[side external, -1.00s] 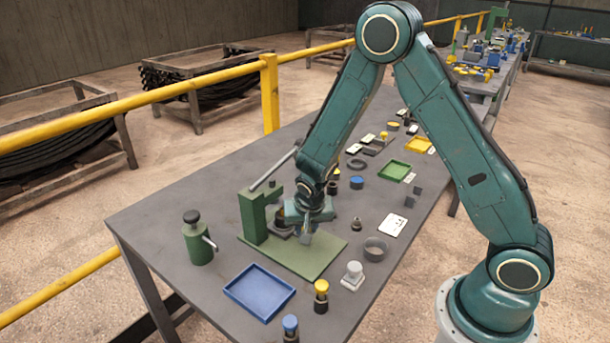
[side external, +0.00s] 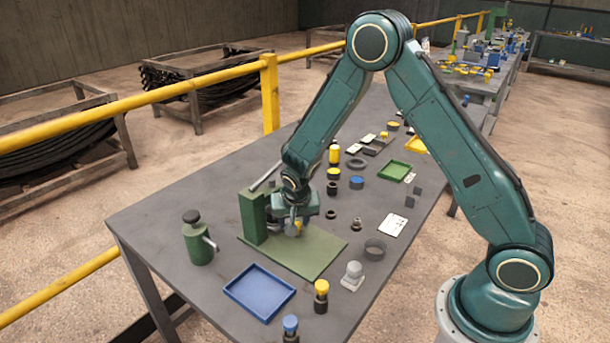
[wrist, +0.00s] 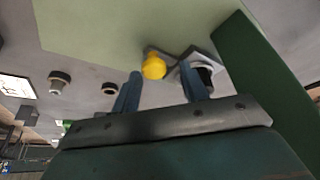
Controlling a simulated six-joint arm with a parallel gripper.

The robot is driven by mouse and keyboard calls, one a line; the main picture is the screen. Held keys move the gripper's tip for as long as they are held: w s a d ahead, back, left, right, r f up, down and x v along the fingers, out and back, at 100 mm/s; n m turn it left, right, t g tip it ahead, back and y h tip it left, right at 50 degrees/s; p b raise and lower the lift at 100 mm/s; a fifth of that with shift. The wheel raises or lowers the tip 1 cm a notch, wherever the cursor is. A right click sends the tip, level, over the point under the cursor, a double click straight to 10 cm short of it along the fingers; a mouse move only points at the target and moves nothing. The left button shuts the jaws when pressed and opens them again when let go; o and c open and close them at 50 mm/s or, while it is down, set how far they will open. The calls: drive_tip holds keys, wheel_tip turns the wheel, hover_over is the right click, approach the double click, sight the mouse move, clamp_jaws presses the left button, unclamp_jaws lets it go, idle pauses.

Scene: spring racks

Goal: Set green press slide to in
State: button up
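The green press stands on the table, with an upright column (side external: 253,217), a lever arm (side external: 266,177) and a flat green base plate (side external: 305,252). The column also shows at the right of the wrist view (wrist: 255,75). My gripper (side external: 292,228) is low, close beside the column. In the wrist view its two fingers (wrist: 161,70) are apart, with a yellow round part (wrist: 154,66) showing between and beyond the tips. A grey piece with a white-and-black round part (wrist: 197,72) is by the right finger. The slide is mostly hidden by my gripper; its position is unclear.
A green cylinder with a side handle (side external: 198,243) stands left of the press. A blue tray (side external: 259,291) and a yellow-topped part (side external: 321,297) are in front. Several small fittings, a grey ring (side external: 375,249) and a green tray (side external: 395,171) lie to the right and behind.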

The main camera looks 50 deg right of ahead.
drive_tip(key=shift+s+r, duration=0.1)
drive_tip(key=shift+s, duration=0.05)
drive_tip(key=v, duration=1.3)
drive_tip(key=shift+r, duration=0.35)
drive_tip(key=shift+a, duration=0.1)
drive_tip(key=s+r+n+t+y, duration=0.15)
drive_tip(key=s+r+n, duration=0.25)
drive_tip(key=s+r, duration=0.75)
drive_tip(key=s+r+n+y, duration=0.1)
drive_tip(key=s+r+n, duration=0.2)
drive_tip(key=s, duration=0.9)
drive_tip(key=shift+s+a+r+n+t+y, duration=0.25)
drive_tip(key=shift+s+a+n+t+y, duration=0.15)
drive_tip(key=shift+n, duration=0.6)
